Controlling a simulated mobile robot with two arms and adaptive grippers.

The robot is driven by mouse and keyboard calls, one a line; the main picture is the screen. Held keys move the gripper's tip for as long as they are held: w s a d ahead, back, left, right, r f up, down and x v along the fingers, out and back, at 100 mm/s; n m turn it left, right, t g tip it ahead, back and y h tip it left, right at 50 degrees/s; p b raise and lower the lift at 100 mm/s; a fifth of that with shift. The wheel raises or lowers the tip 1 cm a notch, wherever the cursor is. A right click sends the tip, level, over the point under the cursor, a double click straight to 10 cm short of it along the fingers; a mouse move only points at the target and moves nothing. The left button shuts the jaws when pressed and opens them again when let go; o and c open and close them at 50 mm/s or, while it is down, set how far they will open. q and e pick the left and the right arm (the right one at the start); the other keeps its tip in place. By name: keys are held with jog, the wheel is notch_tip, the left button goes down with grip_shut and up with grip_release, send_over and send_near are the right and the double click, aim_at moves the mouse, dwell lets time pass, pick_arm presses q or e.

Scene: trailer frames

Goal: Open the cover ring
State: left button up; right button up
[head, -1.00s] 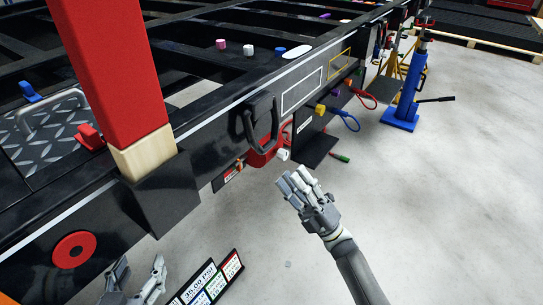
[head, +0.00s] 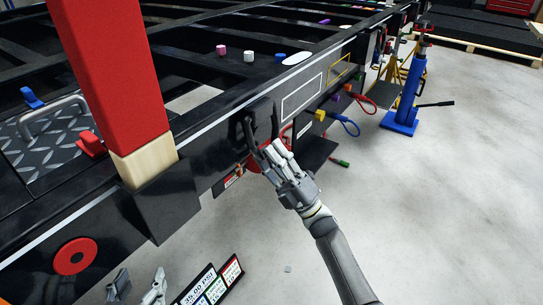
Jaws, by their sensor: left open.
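The black cover ring (head: 248,131) is on a black plate on the trailer's side rail, above a red part (head: 253,166). My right gripper (head: 270,155) is at the ring, its fingers over the ring's lower right part and covering some of it. Whether the fingers touch or close on the ring cannot be told. My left gripper (head: 138,284) is at the bottom left, open and empty, apart from the trailer and only partly in frame.
A red post (head: 105,75) with a wooden-coloured base rises at the left. Colored hose connectors (head: 347,123) hang right of the ring. A blue jack stand (head: 407,95) stands further right. Small sign panels (head: 215,282) are at the bottom.

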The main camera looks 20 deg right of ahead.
grip_shut()
jog(key=shift+f, duration=0.1)
dwell(0.6)
